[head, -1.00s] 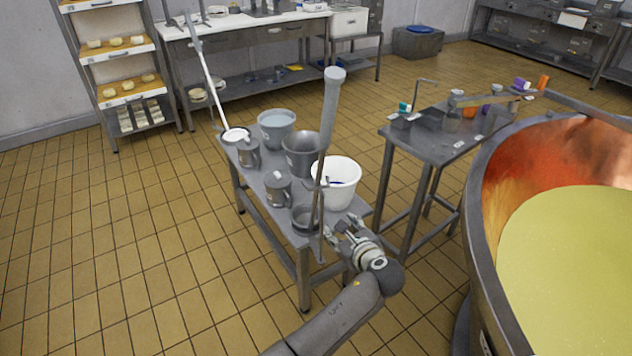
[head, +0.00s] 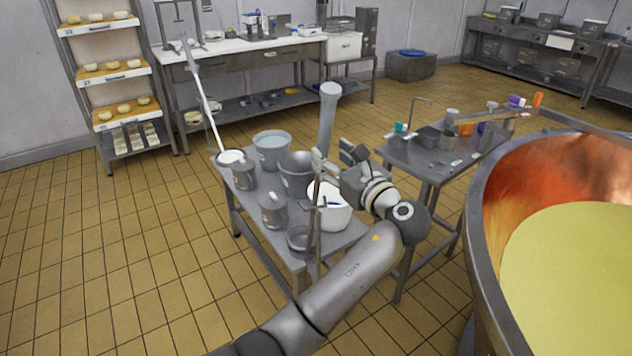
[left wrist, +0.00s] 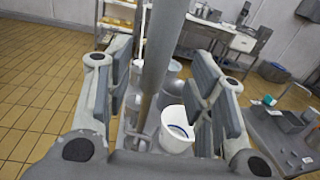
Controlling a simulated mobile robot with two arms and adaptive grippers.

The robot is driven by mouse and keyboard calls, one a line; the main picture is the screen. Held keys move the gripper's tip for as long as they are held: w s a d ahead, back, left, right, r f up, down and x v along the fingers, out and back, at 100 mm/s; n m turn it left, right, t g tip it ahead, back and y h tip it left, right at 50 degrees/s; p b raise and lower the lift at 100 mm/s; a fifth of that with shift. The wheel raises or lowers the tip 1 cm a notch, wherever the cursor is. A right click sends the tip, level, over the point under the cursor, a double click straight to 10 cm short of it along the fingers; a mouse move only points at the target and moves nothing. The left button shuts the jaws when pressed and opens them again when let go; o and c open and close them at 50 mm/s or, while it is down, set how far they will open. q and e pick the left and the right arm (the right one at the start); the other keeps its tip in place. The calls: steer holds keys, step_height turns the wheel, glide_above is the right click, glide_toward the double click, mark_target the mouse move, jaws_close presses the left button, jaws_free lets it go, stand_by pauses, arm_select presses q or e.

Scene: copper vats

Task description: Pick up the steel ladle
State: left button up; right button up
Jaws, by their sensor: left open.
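The steel ladle (head: 327,115) stands upright at the front of the steel table, with a thick grey grip on top and a thin shaft below. A small steel bowl (head: 300,238) sits at the shaft's lower part; I cannot tell how they join. My left gripper (head: 332,162) is open at the handle, near the bottom of the thick grip. In the left wrist view, the handle (left wrist: 163,45) runs between the two spread fingers of my left gripper (left wrist: 162,72), with gaps showing on both sides. My right gripper is not in view.
The steel table (head: 285,262) holds a white bucket (head: 332,217), grey buckets, jugs and a long white-handled tool (head: 208,105). A second table (head: 425,165) with small items stands to the right. A large copper vat (head: 490,240) is at the far right. Floor at left is clear.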

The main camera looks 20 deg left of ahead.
mark_target(326, 152)
arm_select(q)
steer(key=x, duration=0.4)
steer(key=shift+a, duration=0.25)
steer(key=shift+d, duration=0.1)
steer(key=shift+c, duration=1.2)
jaws_close()
